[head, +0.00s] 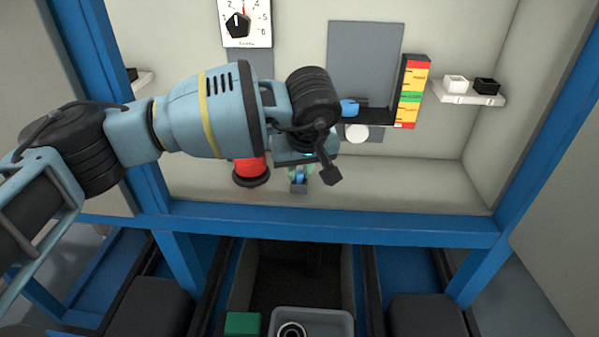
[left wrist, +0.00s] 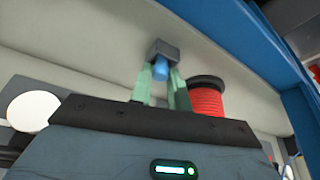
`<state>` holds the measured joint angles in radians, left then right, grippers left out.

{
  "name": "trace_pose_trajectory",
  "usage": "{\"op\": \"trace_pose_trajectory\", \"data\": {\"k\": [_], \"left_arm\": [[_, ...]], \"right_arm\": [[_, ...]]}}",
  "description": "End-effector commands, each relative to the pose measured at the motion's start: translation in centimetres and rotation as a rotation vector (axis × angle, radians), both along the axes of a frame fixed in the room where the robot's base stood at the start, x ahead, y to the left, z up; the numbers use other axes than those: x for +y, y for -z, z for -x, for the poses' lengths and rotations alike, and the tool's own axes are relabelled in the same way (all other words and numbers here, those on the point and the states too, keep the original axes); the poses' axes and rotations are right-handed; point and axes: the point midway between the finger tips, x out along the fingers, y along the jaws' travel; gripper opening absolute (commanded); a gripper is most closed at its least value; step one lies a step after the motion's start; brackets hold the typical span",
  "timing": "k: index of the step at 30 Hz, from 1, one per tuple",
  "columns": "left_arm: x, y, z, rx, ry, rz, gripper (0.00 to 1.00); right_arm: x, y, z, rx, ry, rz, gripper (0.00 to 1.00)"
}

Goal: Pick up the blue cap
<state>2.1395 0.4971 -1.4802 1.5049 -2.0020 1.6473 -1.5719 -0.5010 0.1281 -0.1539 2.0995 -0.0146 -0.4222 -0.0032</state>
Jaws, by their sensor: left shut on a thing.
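A small blue cap (head: 299,174) is between the pale green fingertips of my left gripper (head: 300,172). In the left wrist view the fingers stand on both sides of the blue cap (left wrist: 160,72) and are shut on it. A small dark grey block (left wrist: 163,51) sits against the far end of the cap; it also shows below the fingers in the head view (head: 298,187). I cannot tell whether the block is fixed to the surface. My wrist hides part of the scene behind it. My right gripper is not in view.
A red spool (head: 249,170) stands close beside my left gripper. Another blue piece (head: 349,107) is on a black shelf (head: 375,116). A white shelf (head: 467,97) holds a white and a black block. A blue frame beam (head: 330,222) runs along the front. Bare surface lies to the right.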

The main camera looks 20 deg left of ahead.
Motion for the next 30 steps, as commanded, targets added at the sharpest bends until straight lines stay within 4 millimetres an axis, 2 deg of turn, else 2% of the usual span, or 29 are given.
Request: {"op": "trace_pose_trajectory", "data": {"k": [5,12,17,24,30], "left_arm": [[0.0,-1.0,0.0,-0.002,0.001,0.001,0.0],[-0.2,-3.8,0.3,-0.002,0.002,0.001,0.0],[-0.9,-3.9,3.2,0.0,0.006,0.001,0.0],[-2.4,-4.4,8.6,0.0,0.007,0.0,0.0],[-3.4,-4.7,12.4,0.0,0.005,0.0,0.0]], "right_arm": [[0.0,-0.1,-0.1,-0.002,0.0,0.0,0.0],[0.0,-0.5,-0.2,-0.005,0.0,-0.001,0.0],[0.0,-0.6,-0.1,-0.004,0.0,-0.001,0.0],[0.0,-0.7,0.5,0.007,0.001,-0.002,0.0],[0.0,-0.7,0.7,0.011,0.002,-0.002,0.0]]}}
